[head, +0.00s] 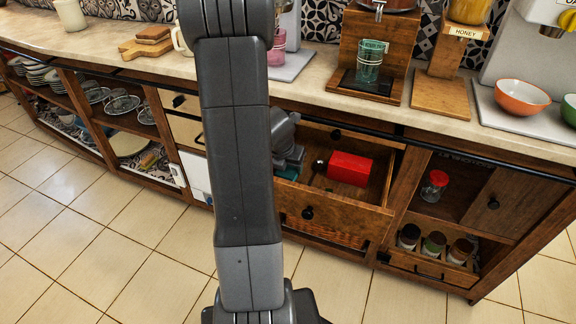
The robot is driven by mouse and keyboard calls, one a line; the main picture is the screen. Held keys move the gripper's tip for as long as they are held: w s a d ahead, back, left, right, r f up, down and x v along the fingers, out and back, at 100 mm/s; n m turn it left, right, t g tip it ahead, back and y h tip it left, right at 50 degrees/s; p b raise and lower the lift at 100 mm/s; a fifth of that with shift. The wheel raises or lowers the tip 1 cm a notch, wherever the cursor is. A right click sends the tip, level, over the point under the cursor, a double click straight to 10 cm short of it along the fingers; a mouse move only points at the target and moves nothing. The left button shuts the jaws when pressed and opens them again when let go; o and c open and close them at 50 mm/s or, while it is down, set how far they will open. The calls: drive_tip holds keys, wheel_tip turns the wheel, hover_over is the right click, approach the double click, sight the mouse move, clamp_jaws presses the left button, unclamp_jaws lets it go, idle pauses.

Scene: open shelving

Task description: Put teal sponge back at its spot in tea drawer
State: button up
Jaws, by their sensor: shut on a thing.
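The open wooden drawer (345,216) is pulled out below the counter. My gripper (289,163) is inside the left part of the drawer, partly hidden behind my own arm. It is shut on the teal sponge (287,174), which shows only as a small teal patch under the gripper. I cannot tell whether the sponge touches the drawer floor. A red box (348,169) lies in the drawer to the right of my gripper. A dark spoon-like thing (318,165) lies between them.
The counter (440,118) runs above the drawer, with a glass (369,61) on a wooden stand and an orange bowl (522,97). Jars (434,245) stand in a lower compartment at right. The drawer floor right of the red box looks free. Tiled floor is clear in front.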

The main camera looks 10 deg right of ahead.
drive_tip(key=o, duration=0.9)
drive_tip(key=shift+f, duration=0.1)
drive_tip(key=p+v, duration=0.6)
drive_tip(key=v, duration=0.6)
